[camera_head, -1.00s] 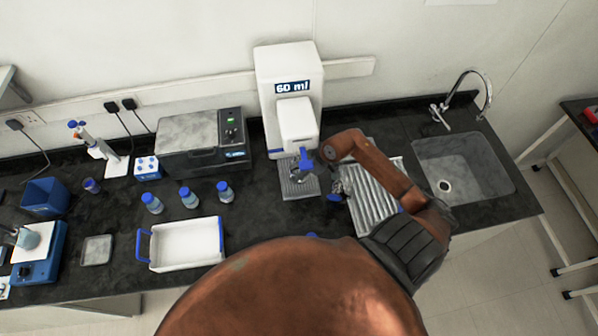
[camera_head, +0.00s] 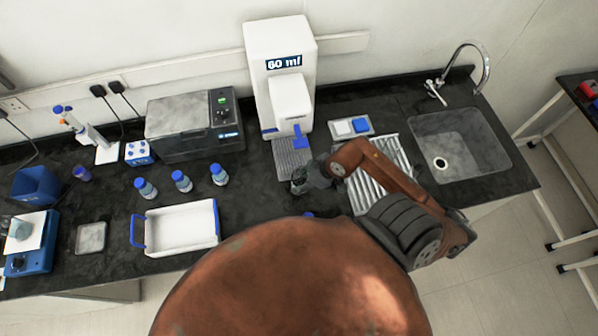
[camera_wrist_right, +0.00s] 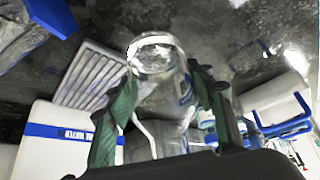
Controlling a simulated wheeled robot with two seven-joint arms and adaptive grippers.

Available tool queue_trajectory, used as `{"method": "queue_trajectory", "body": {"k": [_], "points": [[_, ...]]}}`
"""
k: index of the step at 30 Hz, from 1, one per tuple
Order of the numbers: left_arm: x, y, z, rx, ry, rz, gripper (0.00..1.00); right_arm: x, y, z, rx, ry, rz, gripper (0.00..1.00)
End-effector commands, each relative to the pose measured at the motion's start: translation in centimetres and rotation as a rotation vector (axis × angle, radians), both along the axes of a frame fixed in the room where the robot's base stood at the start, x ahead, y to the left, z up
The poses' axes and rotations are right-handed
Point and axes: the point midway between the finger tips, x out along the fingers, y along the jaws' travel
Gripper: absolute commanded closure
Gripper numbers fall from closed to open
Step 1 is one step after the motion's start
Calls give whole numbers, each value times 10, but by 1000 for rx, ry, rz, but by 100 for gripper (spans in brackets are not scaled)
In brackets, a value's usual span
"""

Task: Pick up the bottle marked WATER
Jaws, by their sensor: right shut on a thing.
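Three blue-capped bottles stand in a row on the bench left of the dispenser: left bottle (camera_head: 145,188), middle bottle (camera_head: 181,181) and right bottle (camera_head: 219,175). Their labels are too small to read, so I cannot tell which is marked WATER. My right gripper (camera_head: 306,181) is shut on a clear, open-topped glass vessel (camera_head: 298,182), in front of the dispenser's drip tray and right of the bottles. In the wrist view the vessel (camera_wrist_right: 158,62) sits between the dark green fingers. My left gripper is not in view.
The white dispenser (camera_head: 279,45) reads "60 ml" and has a grey drip tray (camera_head: 291,155). A white tray with blue handles (camera_head: 181,231) lies in front of the bottles. A ridged drainboard (camera_head: 365,195) and sink (camera_head: 470,140) are to the right. A grey heater box (camera_head: 180,125) stands behind the bottles.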

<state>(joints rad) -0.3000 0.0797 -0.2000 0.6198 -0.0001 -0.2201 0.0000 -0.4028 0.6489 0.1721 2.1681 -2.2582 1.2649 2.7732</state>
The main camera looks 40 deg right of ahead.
Motion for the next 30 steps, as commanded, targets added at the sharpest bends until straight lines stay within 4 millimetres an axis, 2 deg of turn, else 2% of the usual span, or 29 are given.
{"method": "queue_trajectory", "body": {"k": [12,30], "points": [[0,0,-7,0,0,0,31,-31,18,0,1,-2,0,88],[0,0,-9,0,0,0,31,-43,24,0,1,-2,0,88]]}}
